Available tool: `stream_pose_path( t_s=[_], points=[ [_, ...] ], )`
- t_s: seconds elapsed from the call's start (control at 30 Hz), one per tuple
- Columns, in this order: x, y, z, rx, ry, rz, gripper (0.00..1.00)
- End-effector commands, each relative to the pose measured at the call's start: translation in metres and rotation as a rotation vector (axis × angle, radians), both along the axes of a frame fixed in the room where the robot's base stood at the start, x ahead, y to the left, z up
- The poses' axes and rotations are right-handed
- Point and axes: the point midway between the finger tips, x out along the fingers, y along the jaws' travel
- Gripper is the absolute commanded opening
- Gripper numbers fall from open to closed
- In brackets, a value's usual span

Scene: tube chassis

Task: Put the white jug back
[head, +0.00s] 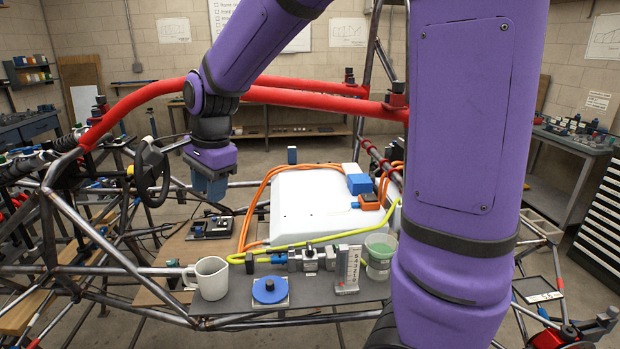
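The white jug (212,279) stands upright at the left end of a dark grey shelf (232,306) in the tube chassis. Its handle points left. My gripper (209,188) hangs down from my purple arm, above and farther back than the jug in the picture, apart from it. Its blue fingers appear close together. I cannot see whether there is a gap between them, and no held object shows.
A blue round knob on a plate (270,290) sits right of the jug. Metal fittings (310,258), an upright scale block (347,268) and a green-filled cup (379,256) stand farther right. Red tubes (300,94) cross behind my arm. A white tank (308,205) lies behind the shelf.

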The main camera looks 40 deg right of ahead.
Motion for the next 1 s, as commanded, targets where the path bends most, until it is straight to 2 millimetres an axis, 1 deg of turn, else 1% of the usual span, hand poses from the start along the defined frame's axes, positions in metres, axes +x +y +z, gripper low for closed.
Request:
stream_pose_path(
  t_s=[0.03,0.1,0.17,0.3,0.47,0.5,0.6,0.7,0.8,0.9,1.0],
  points=[
    [-0.015,-0.007,0.013,-0.009,-0.031,0.072,0.38],
    [-0.034,-0.014,0.027,-0.032,-0.070,0.191,0.38],
    [-0.051,-0.020,0.038,-0.054,-0.102,0.291,0.38],
    [-0.093,-0.033,0.058,-0.125,-0.176,0.524,0.38],
    [-0.140,-0.045,0.072,-0.231,-0.248,0.785,0.38],
    [-0.152,-0.047,0.073,-0.261,-0.263,0.848,0.38],
    [-0.179,-0.052,0.077,-0.339,-0.293,0.998,0.38],
    [-0.201,-0.056,0.076,-0.408,-0.308,1.122,0.38],
    [-0.215,-0.058,0.075,-0.460,-0.315,1.210,0.38],
    [-0.223,-0.059,0.074,-0.490,-0.317,1.261,0.38],
    [-0.226,-0.059,0.074,-0.501,-0.317,1.280,0.38]
  ],
)
